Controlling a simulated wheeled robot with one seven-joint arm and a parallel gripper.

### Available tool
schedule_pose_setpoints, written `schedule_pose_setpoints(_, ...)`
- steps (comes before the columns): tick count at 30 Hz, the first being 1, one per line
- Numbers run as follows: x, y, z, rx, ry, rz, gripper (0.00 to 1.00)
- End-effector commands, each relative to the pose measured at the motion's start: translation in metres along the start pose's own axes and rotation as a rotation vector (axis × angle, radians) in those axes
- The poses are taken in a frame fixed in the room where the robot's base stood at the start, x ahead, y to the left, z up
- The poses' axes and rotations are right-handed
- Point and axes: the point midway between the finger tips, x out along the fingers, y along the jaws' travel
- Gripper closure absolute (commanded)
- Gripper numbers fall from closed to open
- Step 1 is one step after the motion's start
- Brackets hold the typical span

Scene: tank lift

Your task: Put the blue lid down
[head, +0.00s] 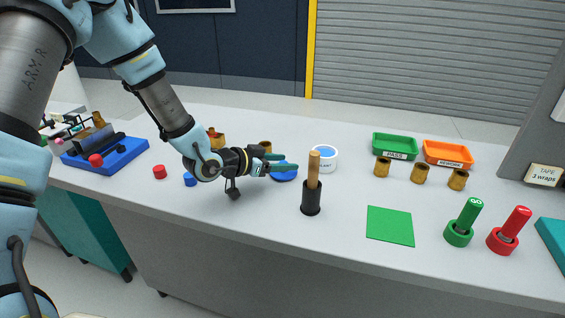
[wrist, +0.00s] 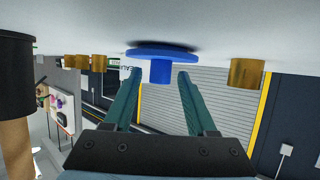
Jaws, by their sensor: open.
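The blue lid (head: 284,176) lies on the grey bench, just beyond my gripper and beside a white tub. In the wrist view, my gripper's fingertips (wrist: 159,74) stand either side of the knob, with a gap on each side. The white tub (head: 324,160) has a label and shows blue inside its rim.
A black holder with a wooden handle (head: 311,198) stands close in front of the lid. Brass cylinders (head: 420,174) stand before a green tray (head: 395,145) and an orange tray (head: 448,152). A green mat (head: 390,226) lies clear at the front right.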

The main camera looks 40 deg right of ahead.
Motion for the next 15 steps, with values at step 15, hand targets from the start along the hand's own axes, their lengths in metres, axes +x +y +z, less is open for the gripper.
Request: schedule_pose_setpoints(15, -0.083, -0.002, -0.009, 0.001, 0.000, -0.005, 0.43)
